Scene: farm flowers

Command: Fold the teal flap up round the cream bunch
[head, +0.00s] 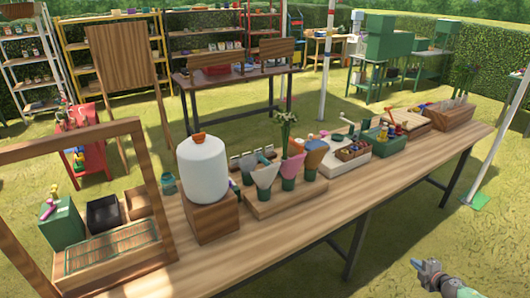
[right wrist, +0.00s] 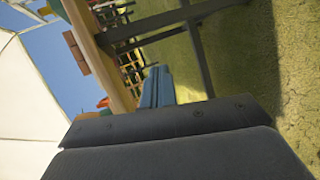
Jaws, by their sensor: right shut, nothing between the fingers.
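Green pots stand in a row on a low wooden stand (head: 262,208) on the long workbench, each with a coloured wrap flaring upward. The leftmost large wrap (head: 265,173) is pale grey-green; I cannot tell for sure that it is the teal flap. A pink wrap (head: 292,167) and an orange-brown wrap (head: 315,158) stand to its right. A bunch with green stems and pale blooms (head: 285,128) rises behind the pink wrap; small and unclear. My right gripper (head: 420,265) is shut and empty, off the bench's front edge, well right of the pots. My left gripper is out of view.
A white rounded container (head: 203,168) on a wooden block stands left of the pots. A wooden frame (head: 150,190) is at far left. A white tray (head: 343,158), a green crate (head: 378,140) and a wooden planter (head: 445,115) stand right. The bench front (head: 330,215) is clear.

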